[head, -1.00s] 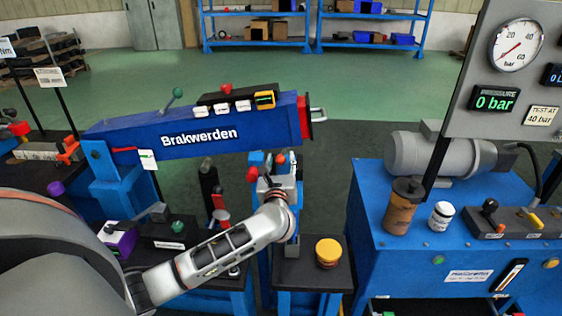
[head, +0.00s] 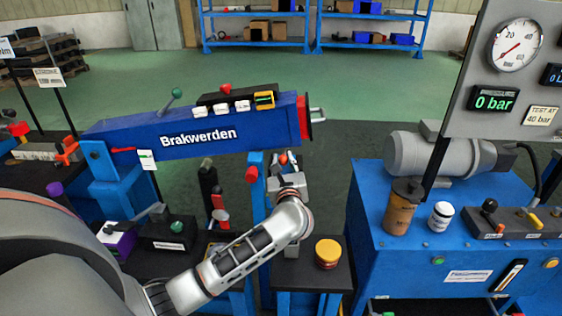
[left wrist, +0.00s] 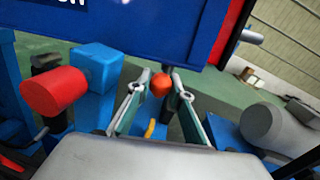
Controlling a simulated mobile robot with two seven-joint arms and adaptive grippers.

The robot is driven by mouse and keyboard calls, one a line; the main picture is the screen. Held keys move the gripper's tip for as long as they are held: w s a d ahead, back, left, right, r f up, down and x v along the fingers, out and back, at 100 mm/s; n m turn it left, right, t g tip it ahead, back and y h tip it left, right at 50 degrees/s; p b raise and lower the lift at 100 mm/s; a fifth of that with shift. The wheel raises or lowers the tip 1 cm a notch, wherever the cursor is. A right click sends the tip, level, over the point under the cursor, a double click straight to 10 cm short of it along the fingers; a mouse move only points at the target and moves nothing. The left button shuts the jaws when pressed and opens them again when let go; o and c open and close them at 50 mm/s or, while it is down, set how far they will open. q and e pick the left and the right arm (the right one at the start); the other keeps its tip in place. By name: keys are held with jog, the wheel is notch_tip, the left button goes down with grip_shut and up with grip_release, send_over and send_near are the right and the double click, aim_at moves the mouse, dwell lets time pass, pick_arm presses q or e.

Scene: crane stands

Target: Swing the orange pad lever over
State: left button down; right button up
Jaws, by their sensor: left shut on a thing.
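The lever's orange ball knob (left wrist: 161,85) sits between the two fingers of my left gripper (left wrist: 160,92) in the left wrist view, below the blue boom. In the head view the knob (head: 284,159) is a small orange spot at the tip of my left gripper (head: 287,163), beside a blue post. The gripper is shut on the knob. The lever's shaft and pivot are mostly hidden by the hand. My right gripper is in neither view.
A blue boom (head: 200,135) marked "Brakwerden" spans above the hand. A red knob (head: 252,174) is close left of the gripper. A yellow-topped round button (head: 328,253) stands on a dark plate in front. The blue pump bench (head: 450,258) is at right.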

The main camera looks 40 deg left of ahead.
pick_arm(q)
jog(key=w+d+n+g+y+b, duration=0.2)
jog(key=g+b, duration=0.1)
jog(key=w+d+n+g+y+b, duration=0.1)
jog(key=n+y+b, duration=0.1)
jog(key=shift+w+d+r+g, duration=0.25)
jog(key=shift+r+g, duration=0.1)
jog(key=shift+g, duration=0.05)
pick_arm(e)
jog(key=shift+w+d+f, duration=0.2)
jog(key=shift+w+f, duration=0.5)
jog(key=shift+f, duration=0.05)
pick_arm(q)
jog(key=shift+r, duration=0.1)
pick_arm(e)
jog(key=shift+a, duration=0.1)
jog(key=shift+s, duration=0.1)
pick_arm(q)
jog(key=c, duration=1.8)
grip_release()
jog(key=shift+w, duration=0.1)
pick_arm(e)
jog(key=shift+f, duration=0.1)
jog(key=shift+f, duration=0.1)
